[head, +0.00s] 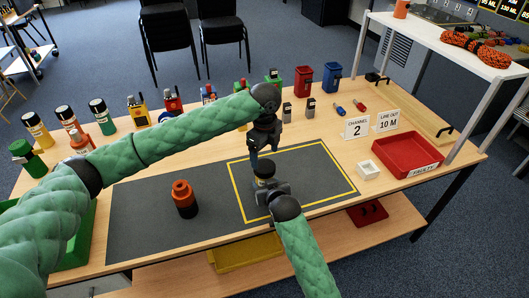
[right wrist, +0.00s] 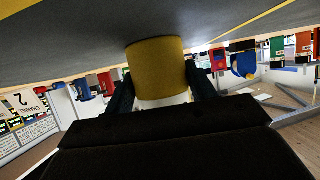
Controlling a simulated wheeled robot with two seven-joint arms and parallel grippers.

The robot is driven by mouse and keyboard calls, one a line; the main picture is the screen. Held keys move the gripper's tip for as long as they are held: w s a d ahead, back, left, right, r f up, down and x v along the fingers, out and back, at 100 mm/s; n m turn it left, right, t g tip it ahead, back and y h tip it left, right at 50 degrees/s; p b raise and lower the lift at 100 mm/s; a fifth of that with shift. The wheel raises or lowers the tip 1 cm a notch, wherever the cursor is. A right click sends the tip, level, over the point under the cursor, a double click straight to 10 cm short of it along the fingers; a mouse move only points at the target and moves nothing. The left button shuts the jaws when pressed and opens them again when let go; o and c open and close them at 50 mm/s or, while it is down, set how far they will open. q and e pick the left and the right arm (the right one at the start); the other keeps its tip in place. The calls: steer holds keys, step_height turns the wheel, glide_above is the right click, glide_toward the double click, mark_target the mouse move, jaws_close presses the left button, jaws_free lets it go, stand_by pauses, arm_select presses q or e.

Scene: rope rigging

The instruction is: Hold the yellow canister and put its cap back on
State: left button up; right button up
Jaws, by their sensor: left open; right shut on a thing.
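The yellow canister (head: 264,181) stands upright inside the yellow outline on the dark mat. Its dark top, seemingly the cap (head: 264,168), shows above the yellow body; I cannot tell how firmly it sits. My right gripper (head: 265,189) is shut on the canister from the near side. The right wrist view shows the yellow body (right wrist: 158,70) between its two dark fingers. My left gripper (head: 263,148) is open, pointing down just above the dark top, with its fingers apart.
An orange-and-dark canister (head: 184,199) stands on the mat (head: 140,215) to the left. Several cans, radios and red and blue bins line the back. A small white box (head: 368,172) and a red tray (head: 405,152) are at the right. The mat between is clear.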

mark_target(265, 166)
arm_select(q)
steer(key=n, duration=0.2)
steer(key=shift+n, duration=0.3)
steer(key=shift+f, duration=2.4)
steer(key=shift+a+f, duration=0.1)
steer(key=m, duration=0.5)
steer(key=shift+m, duration=0.4)
steer(key=m, duration=0.6)
steer(key=shift+m, duration=0.4)
steer(key=n, duration=0.6)
steer(key=shift+n, duration=0.4)
steer(key=n, duration=0.5)
steer(key=shift+n, duration=0.4)
